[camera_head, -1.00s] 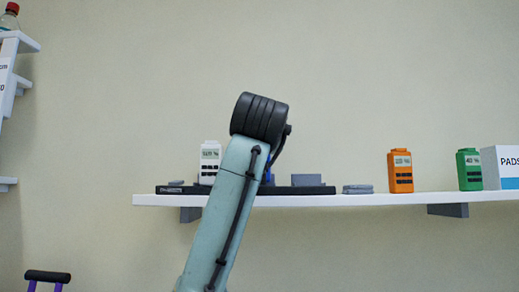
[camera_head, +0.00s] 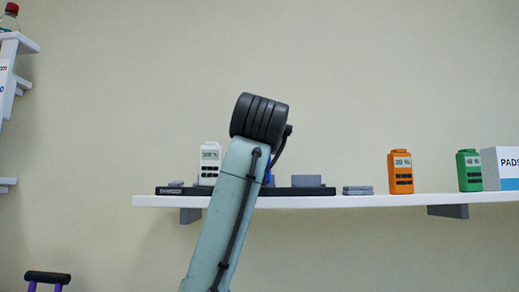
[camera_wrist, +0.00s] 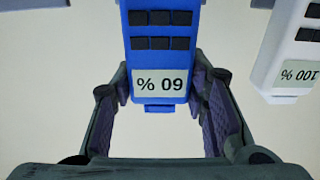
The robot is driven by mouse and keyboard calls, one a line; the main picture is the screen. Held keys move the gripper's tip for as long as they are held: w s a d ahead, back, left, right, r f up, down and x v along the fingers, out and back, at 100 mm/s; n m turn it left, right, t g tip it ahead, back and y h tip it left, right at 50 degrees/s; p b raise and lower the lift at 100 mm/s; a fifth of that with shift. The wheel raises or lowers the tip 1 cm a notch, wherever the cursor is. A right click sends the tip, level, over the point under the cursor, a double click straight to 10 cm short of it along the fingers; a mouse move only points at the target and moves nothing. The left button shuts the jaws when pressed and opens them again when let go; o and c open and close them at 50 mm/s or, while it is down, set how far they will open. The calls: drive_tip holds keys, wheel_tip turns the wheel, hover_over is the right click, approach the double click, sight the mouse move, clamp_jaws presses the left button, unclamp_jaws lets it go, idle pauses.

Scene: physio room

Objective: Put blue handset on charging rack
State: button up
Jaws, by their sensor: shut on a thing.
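The blue handset (camera_wrist: 160,45) is between the fingers of my gripper (camera_wrist: 160,100) in the wrist view, with its display reading 60 % upside down. My gripper is shut on it. In the head view only a sliver of blue (camera_head: 268,173) shows beside my arm, which hides the gripper and most of the handset. The black charging rack (camera_head: 308,191) lies along the left part of the shelf. A white handset (camera_head: 210,160) stands on the rack; it also shows at the right in the wrist view (camera_wrist: 288,60). Whether the blue handset touches the rack cannot be told.
The white wall shelf (camera_head: 360,200) also carries a flat grey stack (camera_head: 357,190), an orange handset (camera_head: 400,172), a green handset (camera_head: 469,171) and a PADS box (camera_head: 503,168). The wall above is bare.

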drive_tip(key=shift+f+b, duration=0.3)
drive_tip(key=shift+f, duration=0.1)
idle(0.5)
idle(0.3)
drive_tip(key=o, duration=1.3)
drive_tip(key=s, duration=1.2)
